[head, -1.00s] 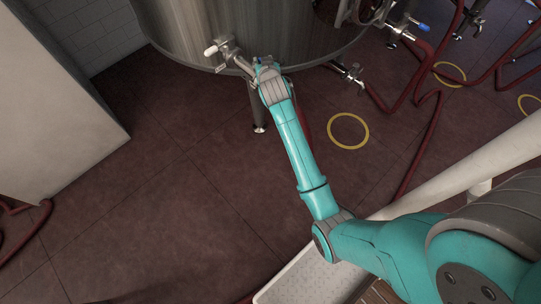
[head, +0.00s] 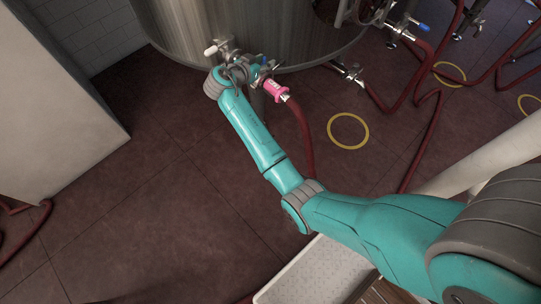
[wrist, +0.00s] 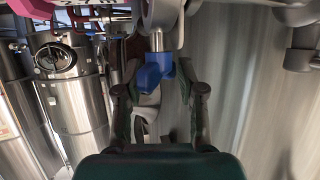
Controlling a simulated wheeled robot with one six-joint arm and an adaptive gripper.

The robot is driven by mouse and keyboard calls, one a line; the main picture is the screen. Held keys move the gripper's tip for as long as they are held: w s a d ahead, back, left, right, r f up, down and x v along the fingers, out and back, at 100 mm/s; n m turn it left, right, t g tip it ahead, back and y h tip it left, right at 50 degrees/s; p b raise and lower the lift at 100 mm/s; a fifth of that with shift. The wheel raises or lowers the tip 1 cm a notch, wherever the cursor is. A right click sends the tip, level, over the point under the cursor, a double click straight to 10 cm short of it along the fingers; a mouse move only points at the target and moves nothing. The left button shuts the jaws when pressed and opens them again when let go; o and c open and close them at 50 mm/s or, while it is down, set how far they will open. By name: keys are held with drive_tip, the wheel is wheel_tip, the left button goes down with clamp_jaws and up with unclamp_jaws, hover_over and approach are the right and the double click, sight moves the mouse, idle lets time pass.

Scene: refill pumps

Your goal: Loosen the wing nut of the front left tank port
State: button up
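The front left tank port (head: 228,54) sticks out low on the steel tank, with a white handle (head: 211,50) at its left. A blue wing nut (wrist: 155,70) sits on a metal bolt in the wrist view; a bit of blue (head: 263,61) also shows beside my gripper in the head view. My gripper (wrist: 160,92) is open, one finger on each side of the wing nut, with gaps visible on both sides. In the head view my wrist hides much of the port. A pink hose coupling (head: 275,91) hangs from the port on a red hose (head: 303,135).
The tank (head: 250,25) wall stands close behind the port and fills the right of the wrist view. Another port with a blue handle (head: 424,27) is at the right. Red hoses and a yellow floor ring (head: 348,131) lie right. A white cabinet (head: 50,110) stands left.

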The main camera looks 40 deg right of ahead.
drive_tip(key=shift+m+g, duration=0.7)
drive_tip(key=shift+g, duration=0.1)
drive_tip(key=shift+a, duration=0.3)
drive_tip(key=w+v, duration=0.1)
drive_tip(key=v, duration=0.9)
drive_tip(key=s+a+f+n+t+y, duration=0.1)
drive_tip(key=s+f+n+t+y, duration=0.45)
drive_tip(key=f, duration=0.85)
drive_tip(key=s+a+f+n+t, duration=0.1)
drive_tip(key=s+a+f+n, duration=0.1)
drive_tip(key=s, duration=0.6)
drive_tip(key=s+a+f+n+y, duration=0.1)
drive_tip(key=s+a+f+n, duration=0.2)
drive_tip(key=s, duration=0.5)
drive_tip(key=shift+a+f+n+t, duration=0.3)
drive_tip(key=shift+f+n, duration=0.35)
drive_tip(key=shift+f, duration=0.6)
drive_tip(key=shift+d+y, duration=0.1)
drive_tip(key=shift+y, duration=0.15)
